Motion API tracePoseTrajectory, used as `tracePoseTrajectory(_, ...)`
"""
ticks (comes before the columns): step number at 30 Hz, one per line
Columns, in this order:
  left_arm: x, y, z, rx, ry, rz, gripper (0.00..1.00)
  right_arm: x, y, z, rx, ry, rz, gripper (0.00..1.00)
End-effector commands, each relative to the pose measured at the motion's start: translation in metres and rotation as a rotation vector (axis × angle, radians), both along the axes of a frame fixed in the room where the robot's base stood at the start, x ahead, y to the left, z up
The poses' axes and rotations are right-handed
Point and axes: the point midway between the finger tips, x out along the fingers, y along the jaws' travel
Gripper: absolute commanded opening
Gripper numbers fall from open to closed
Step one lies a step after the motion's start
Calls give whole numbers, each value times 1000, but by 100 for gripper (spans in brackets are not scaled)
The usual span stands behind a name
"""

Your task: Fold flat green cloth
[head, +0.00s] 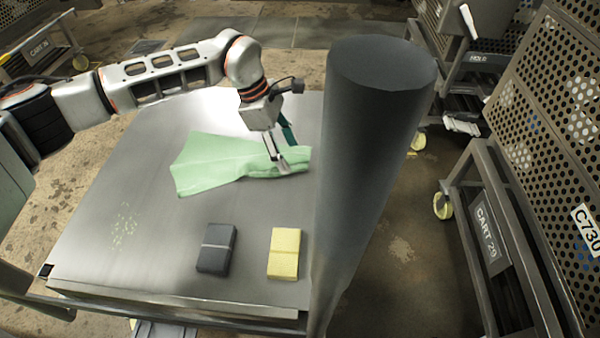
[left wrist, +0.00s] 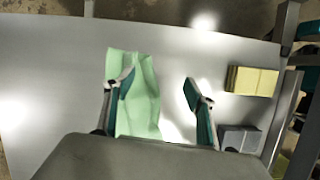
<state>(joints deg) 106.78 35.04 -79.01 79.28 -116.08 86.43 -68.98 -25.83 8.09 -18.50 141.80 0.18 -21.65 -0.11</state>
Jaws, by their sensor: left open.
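The green cloth (head: 215,163) lies on the metal table, spread wide at its left and narrower and rumpled at its right end. In the left wrist view the cloth (left wrist: 142,105) runs as a creased strip beneath the left finger and partly behind the gripper body. My left gripper (head: 282,158) is over the cloth's right end, pointing down. In the left wrist view its fingers (left wrist: 160,90) are wide apart with bare table between them and the cloth at the left one. I cannot tell whether that finger touches the cloth. My right gripper is not in view.
On the table (head: 120,215) a dark grey block (head: 216,248) with a light band and a yellow block (head: 284,253) stand near the front edge. A cart (head: 490,235) and perforated panels stand to the right.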

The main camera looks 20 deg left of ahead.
Motion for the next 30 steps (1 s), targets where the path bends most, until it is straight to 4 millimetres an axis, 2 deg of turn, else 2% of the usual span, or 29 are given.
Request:
tracePoseTrajectory(1,-2,-3,-17,0,12,-1,56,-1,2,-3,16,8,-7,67)
tracePoseTrajectory(5,-2,-9,-34,0,14,-1,56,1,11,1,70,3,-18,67)
tracePoseTrajectory(6,-2,-10,-34,1,10,0,56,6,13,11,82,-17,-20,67)
tracePoseTrajectory(9,1,-15,-39,0,2,-1,56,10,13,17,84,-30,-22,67)
tracePoseTrajectory(15,2,-18,-50,0,1,1,56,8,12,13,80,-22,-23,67)
tracePoseTrajectory(30,1,-20,-55,0,2,0,56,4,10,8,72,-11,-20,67)
